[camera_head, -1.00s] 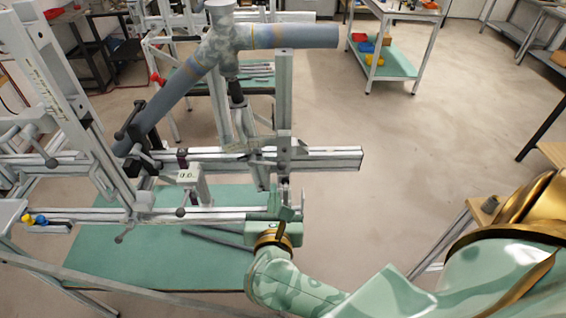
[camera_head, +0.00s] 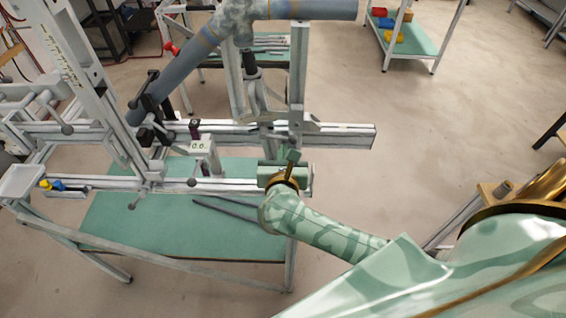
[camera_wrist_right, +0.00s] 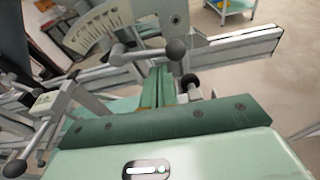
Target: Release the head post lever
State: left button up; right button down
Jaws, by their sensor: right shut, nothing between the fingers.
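The upright post (camera_head: 298,75) stands at the right part of the grey frame jig in the head view. My right gripper (camera_head: 293,157) is at its foot, over the near rail. In the right wrist view the same gripper (camera_wrist_right: 158,88) is shut and empty. A grey lever with a ball knob (camera_wrist_right: 176,50) lies just beyond the fingertips, in front of a post. Whether the fingers touch it, I cannot tell. It is probably the head post lever; the head view is too small to confirm this. My left gripper is out of view.
A blue-grey tube frame (camera_head: 185,68) is clamped above the jig. A small block with a display (camera_head: 200,147) stands on the rails to the left. A curved scale plate (camera_wrist_right: 98,27) shows in the wrist view. The floor (camera_head: 440,130) to the right is clear.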

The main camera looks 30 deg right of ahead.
jog(key=shift+x, duration=0.85)
jog(key=shift+r, duration=0.1)
jog(key=shift+r+n+p, duration=0.15)
jog(key=shift+n+p, duration=0.15)
jog(key=shift+p, duration=0.05)
